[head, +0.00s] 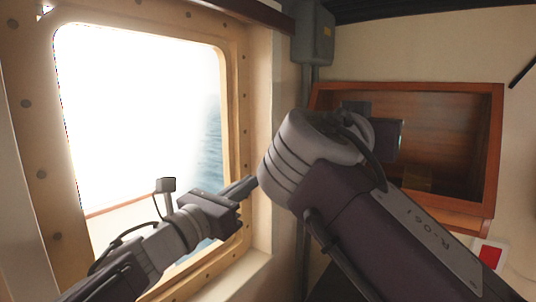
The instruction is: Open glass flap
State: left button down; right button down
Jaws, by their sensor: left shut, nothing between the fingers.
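I cannot clearly make out a glass flap. A red square on a white plate (490,256) shows on the wall at the lower right, partly cut off by my right arm; whether a glass flap covers it I cannot tell. My left gripper (246,186) is shut and empty, in front of the window's right frame, with its tips close to my right arm in the picture. My right arm crosses from the lower right and bends in the middle of the view; its gripper is hidden.
A bright window (140,120) in a bolted cream frame (237,100) fills the left, with sea outside. An open wooden cabinet (497,140) hangs on the right wall. A grey box (314,32) with a pipe is at the top middle.

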pick_arm(q)
jog(key=f+x, duration=0.1)
jog(key=x, duration=0.9)
jog(key=shift+s+a+r, duration=0.2)
jog(key=shift+r, duration=0.5)
jog(key=shift+s+a+r, duration=0.15)
jog(key=shift+s+r, duration=0.05)
jog(key=shift+r, duration=0.5)
jog(key=shift+s+a+r, duration=0.2)
jog(key=shift+s+r, duration=0.05)
jog(key=shift+r, duration=0.4)
pick_arm(e)
jog(key=shift+w, duration=0.2)
pick_arm(q)
jog(key=shift+s+a, duration=0.15)
jog(key=shift+s, duration=0.05)
pick_arm(e)
jog(key=shift+s+a, duration=0.1)
jog(key=shift+s, duration=0.15)
pick_arm(q)
jog(key=shift+w, duration=0.15)
pick_arm(e)
jog(key=shift+w, duration=0.15)
jog(key=c, duration=1.3)
grip_release()
jog(key=shift+c, duration=0.2)
